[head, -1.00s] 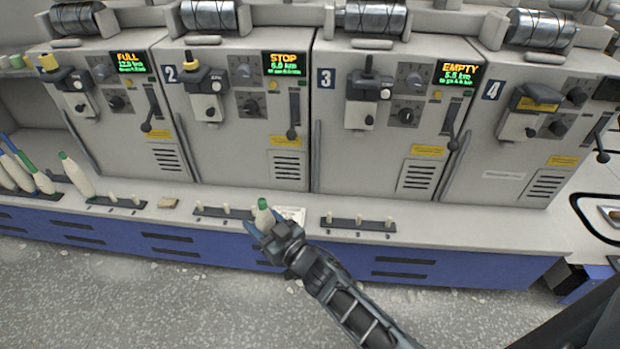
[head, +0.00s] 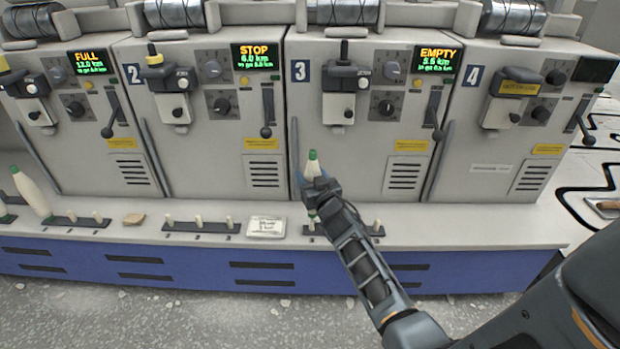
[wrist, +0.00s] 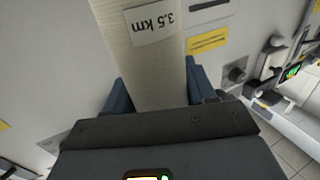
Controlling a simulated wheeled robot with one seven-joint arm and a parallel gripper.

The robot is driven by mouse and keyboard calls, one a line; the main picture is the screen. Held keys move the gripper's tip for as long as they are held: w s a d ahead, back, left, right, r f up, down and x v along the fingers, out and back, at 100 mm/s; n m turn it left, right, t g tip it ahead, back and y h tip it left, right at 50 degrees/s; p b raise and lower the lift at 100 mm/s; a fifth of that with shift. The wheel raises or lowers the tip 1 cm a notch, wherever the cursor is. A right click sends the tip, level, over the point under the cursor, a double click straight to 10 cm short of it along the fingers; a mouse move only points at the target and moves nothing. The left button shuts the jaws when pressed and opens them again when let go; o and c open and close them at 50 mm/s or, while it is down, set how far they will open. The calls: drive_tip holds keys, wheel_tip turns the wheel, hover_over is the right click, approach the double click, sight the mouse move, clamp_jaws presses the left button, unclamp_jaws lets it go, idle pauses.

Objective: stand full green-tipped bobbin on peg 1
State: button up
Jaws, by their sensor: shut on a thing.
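My gripper (head: 313,181) is shut on a cream bobbin (head: 313,163) with a green tip, held upright. In the wrist view the bobbin (wrist: 152,70) stands between my blue fingers (wrist: 158,92), and its label reads "3.5 km" upside down. In the head view the bobbin is in front of machine 3, above the left end of the right peg rack (head: 372,232). A bit of white and green shows just below my gripper. My gripper and arm hide part of that rack and its pegs. The peg numbers are too small to read.
A middle rack (head: 200,227) with bare pegs and a white card (head: 266,227) lie to the left on the ledge. Further left are a brown scrap (head: 134,219), another rack (head: 72,221) and a green-tipped bobbin (head: 33,194). Machine fronts rise behind the ledge.

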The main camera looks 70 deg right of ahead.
drive_tip(key=shift+f+b, duration=2.2)
drive_tip(key=shift+f, duration=0.2)
drive_tip(key=shift+f+b, duration=0.4)
drive_tip(key=shift+f, duration=0.15)
drive_tip(key=o, duration=0.8)
drive_tip(key=b+v, duration=0.1)
drive_tip(key=v, duration=1)
drive_tip(key=shift+r+b, duration=0.1)
drive_tip(key=shift+b, duration=0.2)
